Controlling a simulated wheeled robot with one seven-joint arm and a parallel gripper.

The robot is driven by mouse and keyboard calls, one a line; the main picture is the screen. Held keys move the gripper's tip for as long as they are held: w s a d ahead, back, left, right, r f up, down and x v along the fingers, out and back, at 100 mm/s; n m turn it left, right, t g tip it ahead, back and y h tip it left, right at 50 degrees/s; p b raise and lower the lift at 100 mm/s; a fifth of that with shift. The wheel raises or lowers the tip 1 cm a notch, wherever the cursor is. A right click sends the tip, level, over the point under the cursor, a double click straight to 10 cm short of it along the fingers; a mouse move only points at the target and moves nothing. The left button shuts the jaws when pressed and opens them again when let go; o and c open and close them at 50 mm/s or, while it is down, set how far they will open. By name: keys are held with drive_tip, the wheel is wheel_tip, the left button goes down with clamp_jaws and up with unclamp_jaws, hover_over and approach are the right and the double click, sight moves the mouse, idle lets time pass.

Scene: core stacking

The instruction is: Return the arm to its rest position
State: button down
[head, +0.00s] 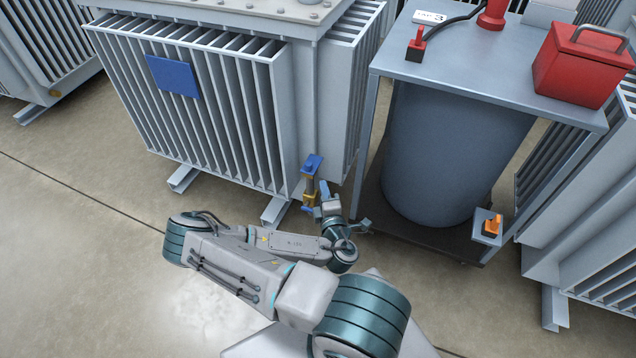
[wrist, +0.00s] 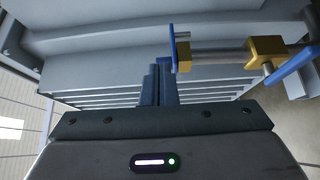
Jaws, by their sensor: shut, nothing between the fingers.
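My gripper (head: 323,188) is at the end of my folded arm, low in front of the right corner of the grey finned transformer (head: 215,95). In the wrist view its two dark fingers (wrist: 160,78) are together with nothing between them. A brass valve (head: 311,184) with a blue handle is right beside the fingers in the head view. In the wrist view the valve (wrist: 265,50) is to the right of the fingertips, and it looks apart from them.
A grey metal table (head: 480,80) stands to the right, with a red toolbox (head: 580,65) and a red-handled block (head: 416,45) on top. A dark blue cylinder (head: 450,150) is under it. An orange-handled block (head: 491,227) is at lower right. Concrete floor (head: 80,250) is clear at left.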

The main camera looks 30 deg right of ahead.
drive_tip(key=shift+s, duration=0.4)
drive_tip(key=a+r+m+g+y+p, duration=0.2)
drive_tip(key=a+r+m+g+p, duration=0.3)
drive_tip(key=r, duration=0.5)
drive_tip(key=w+a+r+m+g+y+p, duration=0.1)
drive_tip(key=a+r+m+g+p, duration=0.2)
drive_tip(key=a+r+m+p, duration=0.45)
drive_tip(key=a+r+m+g+y+p, duration=0.2)
drive_tip(key=r+m+g+p, duration=0.3)
drive_tip(key=r, duration=0.6)
drive_tip(key=s+a+r+n+p, duration=0.1)
drive_tip(key=s+r+p, duration=0.2)
drive_tip(key=r, duration=0.6)
drive_tip(key=s+a+r+n+p, duration=0.1)
drive_tip(key=s+r+p, duration=0.3)
drive_tip(key=s+r, duration=0.3)
drive_tip(key=s+a+r+n+g+p, duration=0.1)
drive_tip(key=s+r+p, duration=0.2)
drive_tip(key=r, duration=1)
drive_tip(key=s, duration=0.3)
drive_tip(key=shift+y+p, duration=0.4)
